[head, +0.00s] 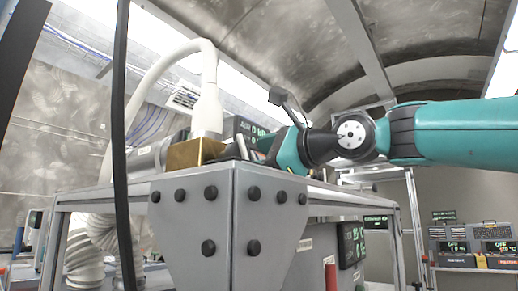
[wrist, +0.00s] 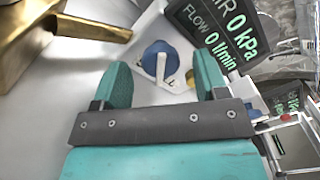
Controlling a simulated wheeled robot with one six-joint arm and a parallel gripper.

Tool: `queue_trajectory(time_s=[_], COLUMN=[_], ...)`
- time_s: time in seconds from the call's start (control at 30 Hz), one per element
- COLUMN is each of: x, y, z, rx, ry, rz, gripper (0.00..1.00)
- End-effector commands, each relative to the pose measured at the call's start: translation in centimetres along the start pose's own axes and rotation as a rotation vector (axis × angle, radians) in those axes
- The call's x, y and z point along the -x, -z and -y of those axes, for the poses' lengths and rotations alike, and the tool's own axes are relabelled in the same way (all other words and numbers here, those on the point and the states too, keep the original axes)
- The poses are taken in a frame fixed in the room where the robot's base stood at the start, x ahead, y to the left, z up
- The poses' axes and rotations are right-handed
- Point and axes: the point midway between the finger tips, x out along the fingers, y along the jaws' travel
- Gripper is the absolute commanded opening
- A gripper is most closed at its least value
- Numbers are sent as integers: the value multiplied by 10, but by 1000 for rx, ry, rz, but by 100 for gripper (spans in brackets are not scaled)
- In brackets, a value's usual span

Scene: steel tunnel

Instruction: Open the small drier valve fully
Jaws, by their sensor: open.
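A blue round valve knob (wrist: 160,57) with a white pointer-like handle (wrist: 161,68) sits on a pale surface in the wrist view. It looks like the small drier valve, though no label on it is readable. My gripper (wrist: 159,84) is open, with its two teal fingers spread left and right. The knob shows between and just beyond the fingertips, and nothing is held. Whether the fingers are level with the knob is hard to tell. In the head view the knob and my fingertips are hidden behind the unit's top and my wrist.
A brass block (head: 194,152) stands left of my gripper; its spout (wrist: 92,28) shows in the wrist view. A display (wrist: 215,30) reads 0 kPa and 0 l/min at upper right. A white hose (head: 207,90) rises above the block. A black cable (head: 119,130) hangs in front.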

Motion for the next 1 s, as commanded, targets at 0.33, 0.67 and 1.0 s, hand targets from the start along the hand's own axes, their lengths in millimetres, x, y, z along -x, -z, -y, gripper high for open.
queue_trajectory(time_s=[0.33, 0.67, 1.0], x=[-7, -7, -7], y=[0, 0, 0], z=[0, 0, -1], rx=[1, 0, 71], ry=[2, 1, 1], rz=[0, 0, 0], gripper=[67, 17, 17])
